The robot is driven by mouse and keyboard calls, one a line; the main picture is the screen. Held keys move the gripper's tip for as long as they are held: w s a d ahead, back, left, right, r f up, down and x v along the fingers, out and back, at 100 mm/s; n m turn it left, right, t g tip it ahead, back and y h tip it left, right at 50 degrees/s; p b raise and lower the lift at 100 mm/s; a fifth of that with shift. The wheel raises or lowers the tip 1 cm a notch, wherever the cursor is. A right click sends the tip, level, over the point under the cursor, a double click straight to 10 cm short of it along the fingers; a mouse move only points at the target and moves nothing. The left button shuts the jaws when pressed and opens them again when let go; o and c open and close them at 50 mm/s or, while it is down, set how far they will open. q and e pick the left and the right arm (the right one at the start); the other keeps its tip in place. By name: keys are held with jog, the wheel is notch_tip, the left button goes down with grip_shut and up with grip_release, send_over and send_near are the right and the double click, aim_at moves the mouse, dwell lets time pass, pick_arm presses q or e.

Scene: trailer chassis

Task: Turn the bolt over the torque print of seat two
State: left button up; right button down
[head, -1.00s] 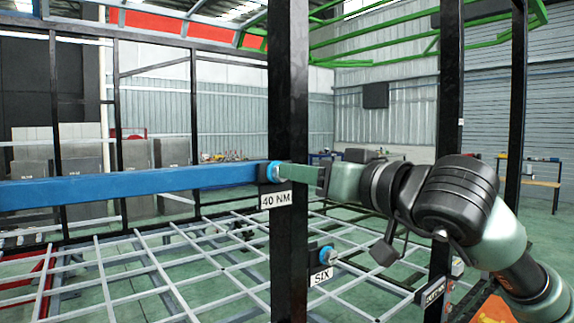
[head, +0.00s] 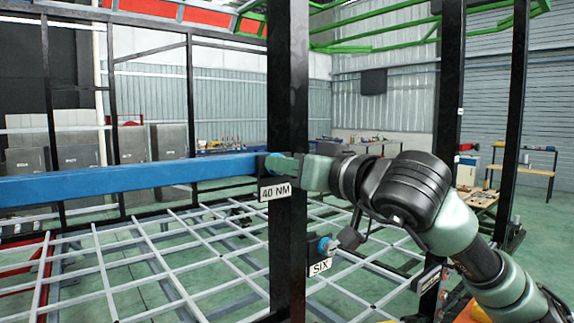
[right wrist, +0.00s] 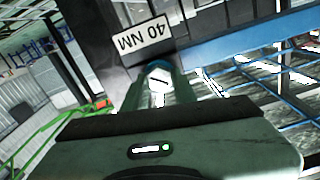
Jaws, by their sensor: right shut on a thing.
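A bolt (right wrist: 157,74) with a blue collar sits on the black upright post (head: 288,80), beside a white print reading 40 NM (head: 274,191). In the right wrist view this print (right wrist: 145,36) shows upside down. My right gripper (head: 283,167) reaches in from the right and is shut on this bolt, its fingers on either side of the head. In the head view the fingers mostly hide the bolt. My left gripper is not in view.
A long blue beam (head: 130,180) runs from the left to the post. A grey grid floor frame (head: 150,260) lies below. Another black post (head: 448,100) stands at the right, behind my right arm. A workbench (head: 525,168) is far back.

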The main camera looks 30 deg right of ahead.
jog(key=shift+w+a+f+n+b, duration=0.15)
jog(key=shift+n+b, duration=1.6)
jog(key=shift+n, duration=3.65)
jog(key=shift+s+f+n+b, duration=0.15)
jog(key=shift+n+b, duration=1.65)
jog(key=shift+n, duration=3.6)
jog(key=shift+w+a+f+n+b, duration=0.15)
jog(key=shift+n+b, duration=1.6)
jog(key=shift+n, duration=3.65)
jog(key=shift+d, duration=0.1)
